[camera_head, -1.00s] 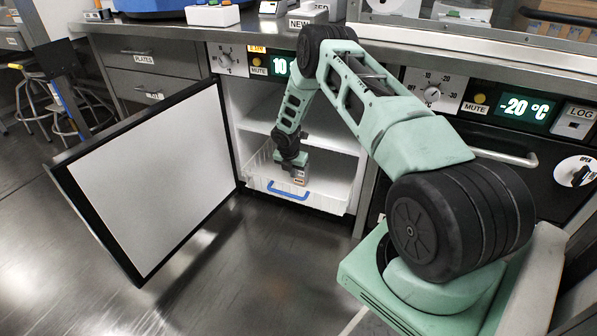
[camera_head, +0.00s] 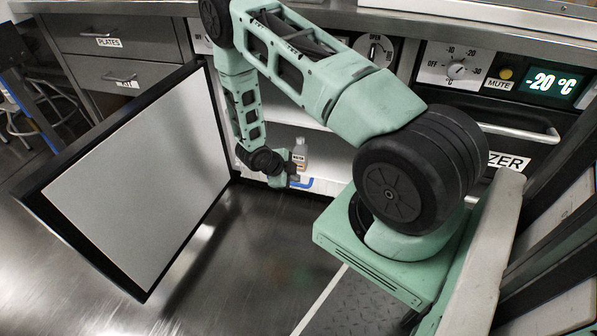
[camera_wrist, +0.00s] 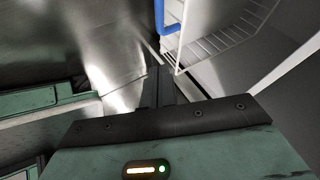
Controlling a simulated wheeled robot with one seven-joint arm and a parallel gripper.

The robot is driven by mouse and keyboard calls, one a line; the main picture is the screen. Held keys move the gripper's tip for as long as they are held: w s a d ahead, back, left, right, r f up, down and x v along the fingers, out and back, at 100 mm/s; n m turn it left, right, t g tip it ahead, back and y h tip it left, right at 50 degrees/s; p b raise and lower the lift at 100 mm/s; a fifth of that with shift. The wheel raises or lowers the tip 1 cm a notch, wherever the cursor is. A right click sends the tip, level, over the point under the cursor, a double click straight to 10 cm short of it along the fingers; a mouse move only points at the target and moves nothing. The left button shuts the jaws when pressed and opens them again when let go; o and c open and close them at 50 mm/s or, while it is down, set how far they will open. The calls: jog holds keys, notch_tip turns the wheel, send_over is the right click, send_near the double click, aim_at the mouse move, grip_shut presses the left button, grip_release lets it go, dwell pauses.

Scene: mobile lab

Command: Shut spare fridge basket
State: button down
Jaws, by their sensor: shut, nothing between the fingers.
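The spare fridge stands open, with a white wire basket low inside it. The basket's blue handle (camera_head: 303,182) shows partly in the head view, just right of my gripper (camera_head: 291,179); most of the basket is hidden by my arm. In the wrist view, the white basket wires (camera_wrist: 222,35) and the blue handle (camera_wrist: 167,22) are at the top, beyond my gripper (camera_wrist: 158,78). My gripper is shut and empty, beside the basket front. I cannot tell whether it touches the basket.
The open fridge door (camera_head: 135,180) with its white inner panel stands to the left of my arm. A small labelled bottle (camera_head: 300,155) shows behind my gripper. The freezer with the -20 °C display (camera_head: 550,83) is at the right. Bare floor (camera_head: 240,260) lies in front.

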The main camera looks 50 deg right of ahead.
aim_at(310, 186)
jog(key=b+x, duration=0.2)
jog(key=x, duration=0.1)
jog(key=d+b+x, duration=0.1)
jog(key=x, duration=0.3)
jog(key=w+b+x, duration=0.1)
jog(key=b+x, duration=0.1)
jog(key=x, duration=0.2)
jog(key=shift+d+r+b, duration=0.3)
jog(key=shift+w+d+r, duration=0.15)
jog(key=shift+w+d, duration=0.2)
jog(key=shift+d, duration=0.35)
